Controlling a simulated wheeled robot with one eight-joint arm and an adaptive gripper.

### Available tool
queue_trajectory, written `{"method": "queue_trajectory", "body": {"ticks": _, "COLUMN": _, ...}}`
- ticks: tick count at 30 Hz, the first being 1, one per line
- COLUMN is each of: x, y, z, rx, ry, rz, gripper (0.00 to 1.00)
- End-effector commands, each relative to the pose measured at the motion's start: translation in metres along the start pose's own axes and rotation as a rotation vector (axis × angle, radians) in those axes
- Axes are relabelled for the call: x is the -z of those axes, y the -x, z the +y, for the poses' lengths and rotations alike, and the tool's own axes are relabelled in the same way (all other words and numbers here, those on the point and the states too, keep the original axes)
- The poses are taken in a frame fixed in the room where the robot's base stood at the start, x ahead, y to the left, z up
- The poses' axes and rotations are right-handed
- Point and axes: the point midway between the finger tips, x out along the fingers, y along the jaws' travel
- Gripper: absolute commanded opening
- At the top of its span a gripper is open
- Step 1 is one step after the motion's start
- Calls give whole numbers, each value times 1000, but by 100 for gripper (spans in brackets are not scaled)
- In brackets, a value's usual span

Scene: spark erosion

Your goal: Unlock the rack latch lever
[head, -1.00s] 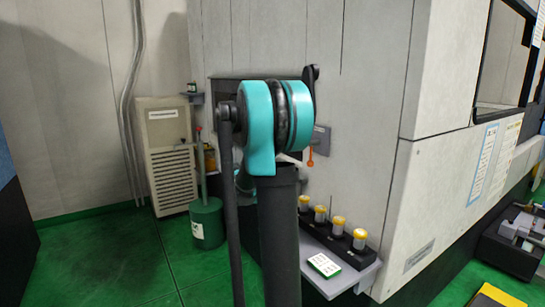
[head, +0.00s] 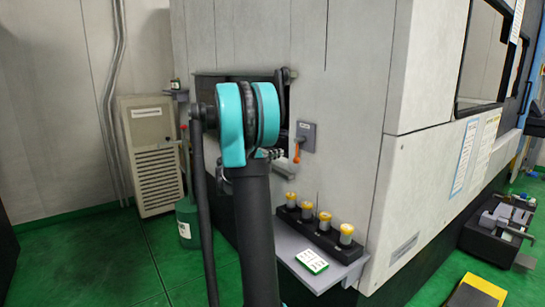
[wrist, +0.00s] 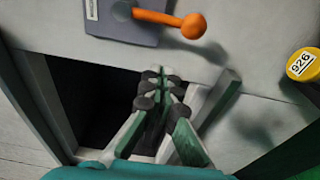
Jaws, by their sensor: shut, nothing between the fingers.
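The rack latch lever is an orange handle with a ball end (wrist: 193,26) on a grey plate (wrist: 120,15). In the head view the orange lever (head: 297,152) hangs down from its plate (head: 306,132) on the machine's pale wall. In the wrist view it points right from the plate. My gripper (wrist: 160,85) is shut and empty, its fingertips just below the lever in that picture and apart from it, over the edge of a dark opening (wrist: 95,95). In the head view my gripper (head: 275,153) shows partly beside my arm, left of the lever.
Below the lever, a shelf (head: 347,275) holds a black block with several yellow-capped holders (head: 325,219) and a white-and-green card (head: 312,261). One yellow cap (wrist: 303,64) shows at the right of the wrist view. A green cylinder (head: 187,225) and a beige cabinet unit (head: 152,160) stand left.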

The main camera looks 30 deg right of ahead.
Motion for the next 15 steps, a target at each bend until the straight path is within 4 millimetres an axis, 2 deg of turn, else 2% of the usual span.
{"method": "queue_trajectory", "body": {"ticks": 1, "x": -1, "y": -11, "z": 0, "rx": 0, "ry": 0, "rz": -4, "gripper": 0}}
{"method": "queue_trajectory", "body": {"ticks": 7, "x": -1, "y": -50, "z": 0, "rx": 0, "ry": 0, "rz": -3, "gripper": 0}}
{"method": "queue_trajectory", "body": {"ticks": 15, "x": -32, "y": -37, "z": 0, "rx": 0, "ry": 0, "rz": 0, "gripper": 0}}
